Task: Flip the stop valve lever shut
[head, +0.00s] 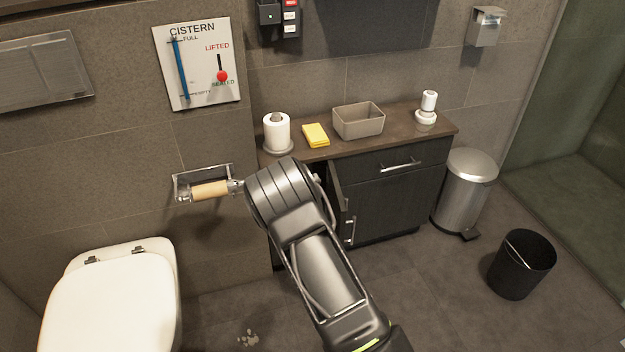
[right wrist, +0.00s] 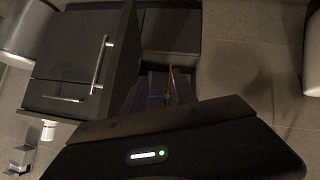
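My right arm comes in from the bottom of the head view, and its wrist covers the left end of the vanity cabinet (head: 392,190). It hides the right gripper there. In the right wrist view, a thin copper-coloured upright (right wrist: 170,84) and a small blue piece (right wrist: 156,97) show in a dark gap beside the cabinet front (right wrist: 75,60). They may belong to the stop valve, but I cannot make out a lever. Dark shapes flank them; I cannot tell whether these are my fingers or whether they touch anything. My left gripper is not in view.
A cabinet door (head: 338,192) stands open beside my wrist. A pedal bin (head: 466,190) and a black basket (head: 521,264) stand right. Floor in front is mostly clear.

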